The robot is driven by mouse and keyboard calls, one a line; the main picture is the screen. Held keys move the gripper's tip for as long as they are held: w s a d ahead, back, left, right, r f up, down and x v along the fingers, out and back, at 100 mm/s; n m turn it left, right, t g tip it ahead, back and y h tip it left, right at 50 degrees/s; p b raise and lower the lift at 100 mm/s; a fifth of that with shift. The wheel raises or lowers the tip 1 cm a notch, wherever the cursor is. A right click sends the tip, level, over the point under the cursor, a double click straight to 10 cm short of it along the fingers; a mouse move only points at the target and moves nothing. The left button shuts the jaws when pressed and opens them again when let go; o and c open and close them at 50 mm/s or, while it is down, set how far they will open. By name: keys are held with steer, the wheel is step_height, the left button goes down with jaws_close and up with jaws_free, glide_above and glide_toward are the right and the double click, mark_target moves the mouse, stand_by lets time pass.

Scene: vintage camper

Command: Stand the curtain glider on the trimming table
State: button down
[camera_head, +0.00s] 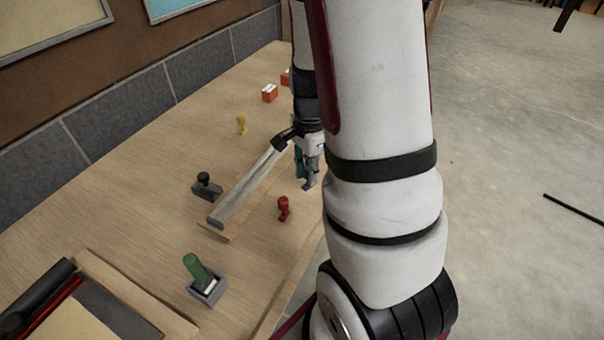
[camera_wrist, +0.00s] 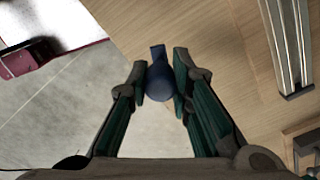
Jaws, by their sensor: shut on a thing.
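My gripper (camera_head: 306,172) is shut on a small dark blue piece (camera_head: 309,185), which looks like the curtain glider. In the wrist view the blue piece (camera_wrist: 159,80) sits between the two fingertips (camera_wrist: 160,90), with a narrow tab pointing away from the palm. The wooden table (camera_head: 140,200) lies below, and the piece appears over its floor-side edge. Whether the piece touches the tabletop cannot be told. Similar small pieces, one red (camera_head: 283,208) and one yellow (camera_head: 241,125), stand on the tabletop.
A long metal rail (camera_head: 245,185) lies left of my gripper; it also shows in the wrist view (camera_wrist: 286,45). A black-knobbed block (camera_head: 206,187), a green-handled piece in a grey holder (camera_head: 205,279) and orange boxes (camera_head: 269,93) stand on the table. Bare wood lies between them.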

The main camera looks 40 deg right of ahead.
steer(key=w, duration=0.1)
steer(key=w+d, duration=0.1)
steer(key=w, duration=0.1)
steer(key=shift+f, duration=1.9)
steer(key=shift+f, duration=0.1)
steer(key=c, duration=1.4)
jaws_free()
steer(key=shift+c, duration=0.2)
step_height(320, 180, up, 12)
steer(key=s+a+r+n+t, duration=0.3)
steer(key=a+r+n, duration=0.75)
steer(key=a, duration=0.25)
steer(key=s+a+r+n+t, duration=0.1)
steer(key=s+a+r+n, duration=0.4)
steer(key=s+a+n, duration=0.2)
steer(key=s+n, duration=0.2)
steer(key=n, duration=0.1)
steer(key=shift+s+a+r+n+t+p, duration=0.25)
steer(key=shift+a+r+n+t+p, duration=0.1)
steer(key=shift+a+t, duration=0.05)
